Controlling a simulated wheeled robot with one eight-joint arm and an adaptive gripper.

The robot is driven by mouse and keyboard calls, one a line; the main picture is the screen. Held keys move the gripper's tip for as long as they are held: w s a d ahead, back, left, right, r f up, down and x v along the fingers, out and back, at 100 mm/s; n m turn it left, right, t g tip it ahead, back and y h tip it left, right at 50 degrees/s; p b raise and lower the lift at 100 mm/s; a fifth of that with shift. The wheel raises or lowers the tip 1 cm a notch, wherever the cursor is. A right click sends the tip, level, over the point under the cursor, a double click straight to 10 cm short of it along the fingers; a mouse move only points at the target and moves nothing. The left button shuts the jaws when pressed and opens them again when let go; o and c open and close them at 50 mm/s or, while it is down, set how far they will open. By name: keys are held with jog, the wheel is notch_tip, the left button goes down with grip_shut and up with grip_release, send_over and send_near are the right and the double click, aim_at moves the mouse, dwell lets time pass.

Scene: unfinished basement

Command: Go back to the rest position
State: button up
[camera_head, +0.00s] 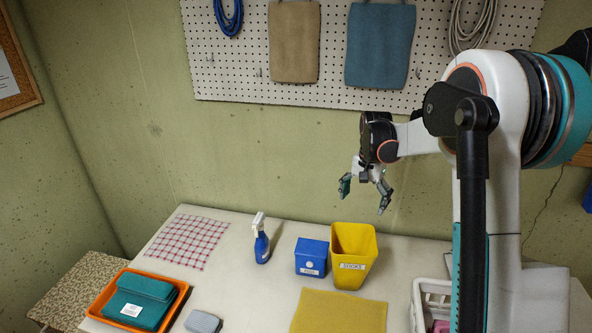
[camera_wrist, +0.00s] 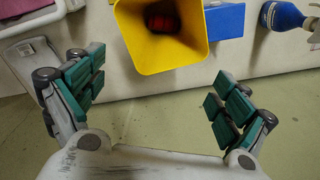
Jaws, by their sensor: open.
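My gripper (camera_head: 365,193) is open and empty in the head view. It hangs in the air above the back of the table, over the yellow bin (camera_head: 337,273) labelled "SOCKS", with its fingers pointing down. In the wrist view my gripper (camera_wrist: 155,92) shows its two green-padded fingers spread wide with nothing between them. The yellow bin (camera_wrist: 195,58) lies beyond the fingers there, and something dark red (camera_wrist: 163,20) is inside it.
A blue lidded box (camera_head: 311,258) and a spray bottle (camera_head: 261,240) stand left of the bin. An orange tray (camera_head: 176,306) holds folded teal cloth. A grey cloth (camera_head: 203,322), yellow cloth (camera_head: 338,313), checked cloth (camera_head: 186,241) and white basket (camera_head: 421,297) are on the table. A pegboard (camera_head: 232,77) hangs behind.

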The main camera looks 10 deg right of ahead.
jog(key=s+a+r+n+t+b, duration=0.2)
jog(key=s+a+r+b, duration=0.15)
jog(key=s, duration=0.45)
jog(key=s+a+r+n+t+b, duration=0.25)
jog(key=s+a+b, duration=0.2)
jog(key=s, duration=0.35)
jog(key=s+a+f+n+t+b, duration=0.1)
jog(key=s+a+f+n+b, duration=0.1)
jog(key=s+f, duration=0.3)
jog(key=s+a+f+n+t+b, duration=0.1)
jog(key=s+a+f+n+b, duration=0.2)
jog(key=s, duration=0.8)
notch_tip(320, 180, down, 2)
jog(key=shift+a+t+b, duration=0.35)
jog(key=shift+a+b, duration=0.1)
jog(key=shift+b, duration=0.55)
jog(key=shift+c, duration=0.6)
